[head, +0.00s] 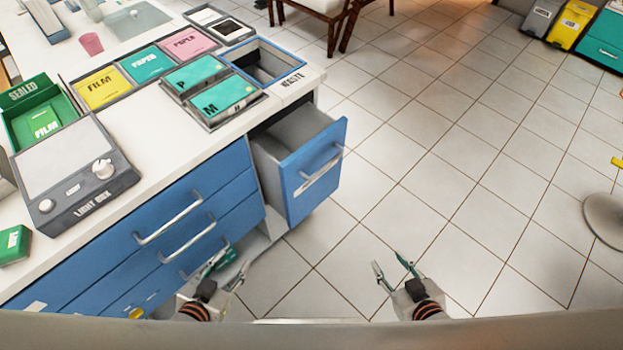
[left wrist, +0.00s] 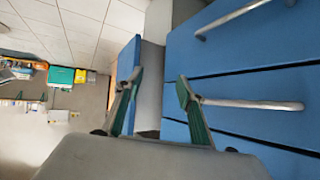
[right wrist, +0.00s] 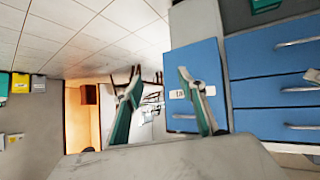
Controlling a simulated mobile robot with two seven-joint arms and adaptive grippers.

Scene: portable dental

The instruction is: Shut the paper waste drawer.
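The paper waste drawer (head: 313,172) stands pulled out at the right end of the blue cabinet, with a grey inside, a blue front and a pale bar handle. Its blue front edge seems to show in the left wrist view (left wrist: 128,65), left of the cabinet fronts. My left gripper (head: 230,268) is open and empty, low in front of the cabinet and left of the drawer. My right gripper (head: 388,262) is open and empty over the floor, to the right of and nearer than the drawer front. Neither gripper touches the drawer.
The white countertop (head: 190,135) holds a light box (head: 70,175), a green tray and several labelled film and paper boxes. A waste opening (head: 262,65) is set above the drawer. The other cabinet drawers (head: 165,215) are shut.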

